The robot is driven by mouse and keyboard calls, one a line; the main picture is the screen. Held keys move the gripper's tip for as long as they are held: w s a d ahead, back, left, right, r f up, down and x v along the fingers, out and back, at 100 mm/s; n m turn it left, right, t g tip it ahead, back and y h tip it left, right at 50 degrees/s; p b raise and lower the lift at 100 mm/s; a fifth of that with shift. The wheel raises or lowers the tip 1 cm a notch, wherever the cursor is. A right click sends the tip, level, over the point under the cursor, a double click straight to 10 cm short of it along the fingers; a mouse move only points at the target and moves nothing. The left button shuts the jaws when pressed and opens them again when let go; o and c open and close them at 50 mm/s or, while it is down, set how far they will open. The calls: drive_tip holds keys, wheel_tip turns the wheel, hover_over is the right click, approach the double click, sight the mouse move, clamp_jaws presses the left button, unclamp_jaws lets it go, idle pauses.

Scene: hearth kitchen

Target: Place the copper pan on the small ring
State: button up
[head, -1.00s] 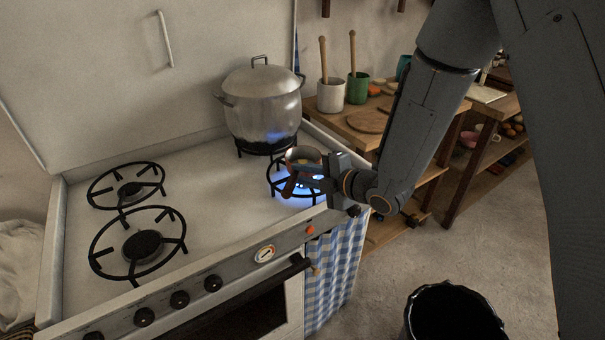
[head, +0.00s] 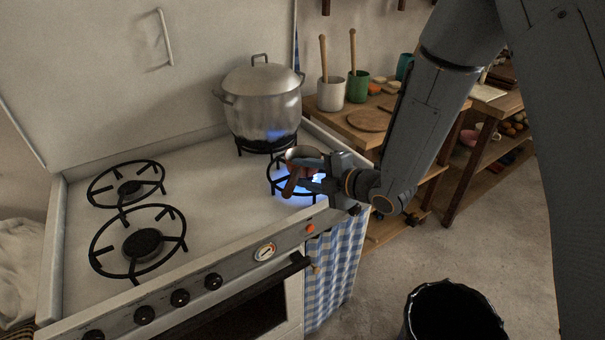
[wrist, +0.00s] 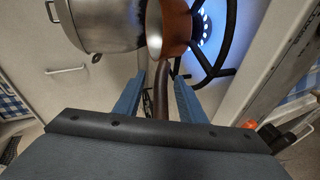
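The small copper pan (head: 303,153) is at the lit front-right burner, with its opening upward. The wrist view shows its copper side (wrist: 176,27) close against the small black ring (wrist: 212,70), directly over the blue flame; I cannot tell whether they touch. My gripper (head: 311,183) reaches in from the right. In the wrist view its two fingers (wrist: 160,78) stand apart on either side of the dark handle (wrist: 161,88), with visible gaps.
A large lidded pot (head: 262,105) stands close behind the pan on the back burner. Two empty rings, front (head: 141,244) and back (head: 130,187), are on the left. A wooden side table (head: 362,132) holds utensil cups on the right. The hob's middle is clear.

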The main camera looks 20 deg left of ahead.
drive_tip(key=b+v, duration=0.2)
drive_tip(key=v, duration=0.9)
drive_tip(key=w+d+f+m+h, duration=0.1)
drive_tip(key=d+f+m+h, duration=0.1)
drive_tip(key=d+m+h, duration=0.55)
drive_tip(key=w+d+f+m+h, duration=0.1)
drive_tip(key=d+f+m+h, duration=0.15)
drive_tip(key=d+m, duration=0.85)
drive_tip(key=s+d+m+g+h, duration=0.1)
drive_tip(key=s+d+m+g, duration=0.2)
drive_tip(key=s, duration=0.5)
drive_tip(key=s+d+r+m+g+h, duration=0.1)
drive_tip(key=s+d+m+g, duration=0.2)
drive_tip(key=s+d+m, duration=0.3)
drive_tip(key=s+m, duration=0.1)
drive_tip(key=s, duration=0.1)
drive_tip(key=shift+s+r+h, duration=0.25)
drive_tip(key=shift+s+h, duration=0.05)
drive_tip(key=shift+s, duration=0.05)
